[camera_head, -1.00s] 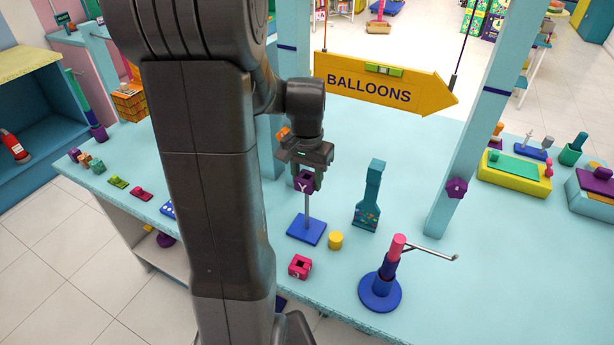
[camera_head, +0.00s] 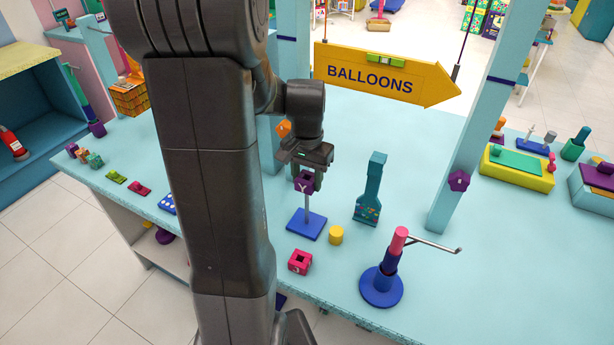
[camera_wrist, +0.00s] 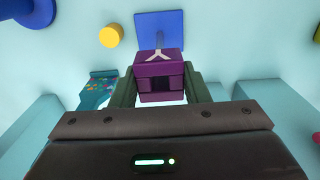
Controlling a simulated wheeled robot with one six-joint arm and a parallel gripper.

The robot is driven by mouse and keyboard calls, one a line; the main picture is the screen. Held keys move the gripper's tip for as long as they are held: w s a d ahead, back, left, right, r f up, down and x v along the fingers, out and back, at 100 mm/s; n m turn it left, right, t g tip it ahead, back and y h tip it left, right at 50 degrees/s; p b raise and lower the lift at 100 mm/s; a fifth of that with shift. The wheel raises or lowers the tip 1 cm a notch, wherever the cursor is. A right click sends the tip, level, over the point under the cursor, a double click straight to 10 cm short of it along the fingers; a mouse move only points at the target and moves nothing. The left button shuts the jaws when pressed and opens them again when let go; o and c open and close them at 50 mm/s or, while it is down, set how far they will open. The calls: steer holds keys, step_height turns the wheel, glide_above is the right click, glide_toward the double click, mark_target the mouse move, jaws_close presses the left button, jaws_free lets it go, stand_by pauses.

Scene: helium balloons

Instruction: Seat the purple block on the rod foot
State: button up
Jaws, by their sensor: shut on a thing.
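The purple block (camera_head: 304,182) bears a letter Y and has a square opening. My gripper (camera_head: 306,172) is shut on it, with a finger on each side of the block (camera_wrist: 160,78) in the wrist view. The rod foot is a blue square base (camera_head: 306,225) with a thin grey upright rod (camera_head: 307,205). The block is at the top end of the rod, high above the base. Whether the rod's tip is inside the block is hidden. The blue base also shows beyond the block in the wrist view (camera_wrist: 160,24).
A yellow cylinder (camera_head: 336,235) and a red block with a square opening (camera_head: 299,262) stand close to the base. A teal bottle-shaped piece (camera_head: 370,190) and a blue stand with a side arm (camera_head: 381,286) are to the right. The BALLOONS sign (camera_head: 385,76) hangs behind.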

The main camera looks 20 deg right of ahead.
steer(key=shift+f+b, duration=2.7)
steer(key=shift+f, duration=1.05)
steer(key=shift+r, duration=0.2)
steer(key=shift+r+p, duration=3.9)
steer(key=shift+r, duration=0.9)
steer(key=shift+f, duration=0.1)
